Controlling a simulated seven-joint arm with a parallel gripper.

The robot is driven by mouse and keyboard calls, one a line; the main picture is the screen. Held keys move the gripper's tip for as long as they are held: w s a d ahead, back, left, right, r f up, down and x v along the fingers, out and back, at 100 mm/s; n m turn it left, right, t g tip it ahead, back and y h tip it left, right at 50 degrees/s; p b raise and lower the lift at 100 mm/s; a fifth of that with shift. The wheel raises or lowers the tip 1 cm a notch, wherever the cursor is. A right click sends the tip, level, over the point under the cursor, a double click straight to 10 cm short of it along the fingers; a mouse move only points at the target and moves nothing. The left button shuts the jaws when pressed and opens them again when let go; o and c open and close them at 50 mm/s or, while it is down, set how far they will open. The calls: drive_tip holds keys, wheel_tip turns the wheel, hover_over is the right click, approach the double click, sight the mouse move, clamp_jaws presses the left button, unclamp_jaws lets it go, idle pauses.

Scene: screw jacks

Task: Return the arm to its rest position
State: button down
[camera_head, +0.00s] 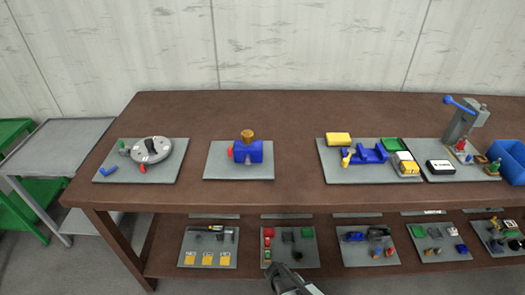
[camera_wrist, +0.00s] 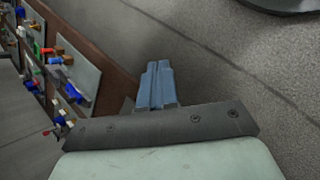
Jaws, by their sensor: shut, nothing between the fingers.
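My gripper (camera_wrist: 158,66) shows in the wrist view with its two blue-grey fingers together and nothing between them. The fingers are over bare grey floor, to the right of a brown shelf edge in that view. They touch nothing that I can see. In the head view, a grey and dark part of my arm rises at the bottom edge, in front of the lower shelf. Most of the arm is out of that frame.
A brown workbench (camera_head: 300,198) carries several grey boards with parts and a blue bin (camera_head: 508,160) at the right. The lower shelf (camera_head: 158,255) holds more boards. A grey cart (camera_head: 65,140) and green shelving (camera_head: 15,130) stand at the left. Floor is clear beside the fingers.

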drive_tip(key=s+r+m+g+y, duration=0.2)
drive_tip(key=s+m+y, duration=0.1)
drive_tip(key=s, duration=0.5)
drive_tip(key=s+r+m+g+y, duration=0.2)
drive_tip(key=s+m+g+y, duration=0.1)
drive_tip(key=s, duration=0.6)
drive_tip(key=shift+s+d+r+m+y, duration=0.25)
drive_tip(key=shift+d+r+m+y, duration=0.1)
drive_tip(key=shift+m+y, duration=0.2)
